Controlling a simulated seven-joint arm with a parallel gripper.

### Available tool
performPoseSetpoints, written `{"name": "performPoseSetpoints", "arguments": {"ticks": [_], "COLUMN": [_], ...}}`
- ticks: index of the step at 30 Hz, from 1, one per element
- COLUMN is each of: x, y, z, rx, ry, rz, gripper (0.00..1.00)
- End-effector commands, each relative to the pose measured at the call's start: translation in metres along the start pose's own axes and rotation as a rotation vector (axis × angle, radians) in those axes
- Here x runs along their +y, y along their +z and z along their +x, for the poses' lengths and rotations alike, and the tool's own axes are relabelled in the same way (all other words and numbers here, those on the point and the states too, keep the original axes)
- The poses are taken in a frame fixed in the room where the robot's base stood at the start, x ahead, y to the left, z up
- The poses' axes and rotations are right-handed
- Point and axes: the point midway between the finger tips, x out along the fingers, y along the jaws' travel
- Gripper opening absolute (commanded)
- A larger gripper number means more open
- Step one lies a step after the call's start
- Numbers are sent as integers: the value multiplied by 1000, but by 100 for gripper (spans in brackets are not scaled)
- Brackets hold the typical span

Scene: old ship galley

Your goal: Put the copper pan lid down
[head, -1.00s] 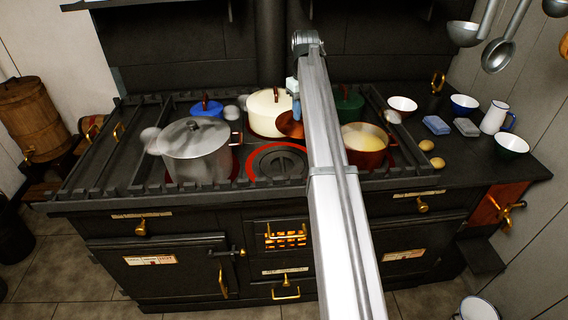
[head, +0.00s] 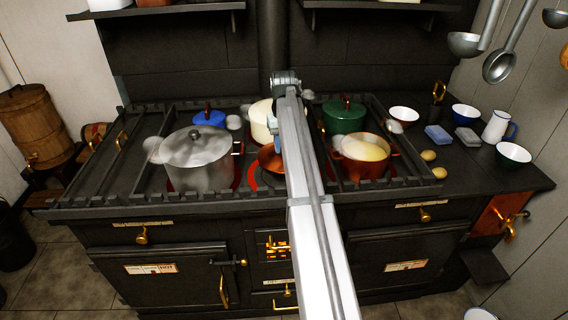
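The copper pan lid (head: 269,159) is a small orange-brown disc left of my arm, over the front middle hotplate with its red ring (head: 252,179). My arm hides its right part. My gripper (head: 276,143) is just above the lid and moves with it, so it appears shut on it; the fingertips are too small to see clearly. I cannot tell whether the lid touches the stove. The open copper pan (head: 362,170) with pale yellow contents stands on the stove to the right of my arm.
A steaming steel pot (head: 197,160) stands close left of the lid. A cream pot (head: 259,122) is behind it, partly hidden. A green pot (head: 344,116) and a blue-lidded pot (head: 209,119) stand further back. A raised rail (head: 200,199) edges the stove front. Bowls and a jug (head: 496,126) stand at right.

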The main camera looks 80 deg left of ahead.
Motion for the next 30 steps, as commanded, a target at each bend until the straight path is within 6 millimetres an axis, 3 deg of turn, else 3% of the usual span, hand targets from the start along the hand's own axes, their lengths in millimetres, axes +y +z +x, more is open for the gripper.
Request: {"name": "performPoseSetpoints", "arguments": {"ticks": [3,17,29,30], "x": [0,0,0,0], "y": [1,0,0,0], "z": [20,64,68,69], "rx": [-1,0,1,1], "ry": [0,0,0,0], "rz": [-1,-1,-1,-1], "gripper": [0,0,0,34]}}
